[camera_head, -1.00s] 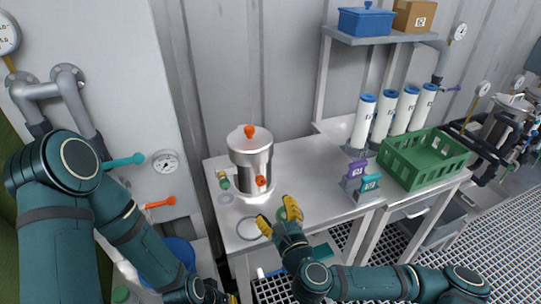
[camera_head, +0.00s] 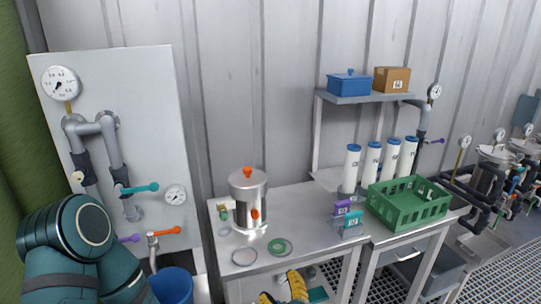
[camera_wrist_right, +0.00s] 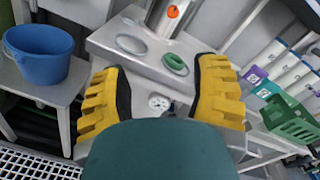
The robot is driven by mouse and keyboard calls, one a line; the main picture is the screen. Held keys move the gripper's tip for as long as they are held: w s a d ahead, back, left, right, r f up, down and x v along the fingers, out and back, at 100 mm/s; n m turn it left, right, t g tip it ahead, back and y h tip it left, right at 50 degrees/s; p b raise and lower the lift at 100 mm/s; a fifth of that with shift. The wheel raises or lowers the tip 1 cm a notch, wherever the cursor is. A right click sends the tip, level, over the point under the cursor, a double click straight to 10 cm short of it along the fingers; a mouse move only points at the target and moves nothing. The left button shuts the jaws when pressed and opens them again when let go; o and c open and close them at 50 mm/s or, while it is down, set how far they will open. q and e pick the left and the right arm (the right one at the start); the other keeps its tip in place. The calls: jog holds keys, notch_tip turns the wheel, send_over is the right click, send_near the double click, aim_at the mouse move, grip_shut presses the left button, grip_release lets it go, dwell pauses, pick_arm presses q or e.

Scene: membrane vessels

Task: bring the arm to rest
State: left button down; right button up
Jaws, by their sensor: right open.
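My right gripper (camera_head: 283,292) shows at the bottom edge of the head view, in front of the steel table. In the right wrist view its two yellow fingers (camera_wrist_right: 162,95) are spread wide, with nothing held between them. The steel vessel (camera_head: 249,188) with an orange knob stands upright on the table, beyond the gripper. A pale ring (camera_head: 244,257) and a green ring-shaped part (camera_head: 280,246) lie on the table in front of it, apart from the fingers. My left arm (camera_head: 65,245) shows at the lower left; its gripper is outside the view.
A green crate (camera_head: 408,203), purple and teal items in a small rack, and several white cylinders (camera_head: 352,168) stand at the right. A shelf above holds a blue box (camera_head: 349,84) and a cardboard box (camera_head: 391,80). A blue bucket (camera_head: 172,286) stands left of the table.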

jog(key=s+a+f+n+g+y, duration=0.2)
jog(key=s+a+f+n+g, duration=0.2)
jog(key=s+f+n+g, duration=0.25)
jog(key=s+a+f+n+g+y, duration=0.25)
jog(key=s+f+n, duration=0.25)
jog(key=f+n, duration=0.3)
jog(key=s+d+f+n+g+h, duration=0.3)
jog(key=s+d+f+g+h, duration=0.15)
jog(key=d, duration=0.35)
jog(key=s+d+f+n+g+h, duration=0.35)
jog(key=d+f, duration=0.25)
jog(key=d, duration=0.3)
pick_arm(q)
jog(key=shift+w+a, duration=0.1)
jog(key=shift+w, duration=0.25)
pick_arm(e)
jog(key=w+a+r+n+t, duration=0.2)
jog(key=w+a+r, duration=0.1)
jog(key=w+r, duration=0.1)
jog(key=shift+w+r+y, duration=0.4)
jog(key=shift+w+y, duration=0.05)
jog(key=shift+w, duration=0.25)
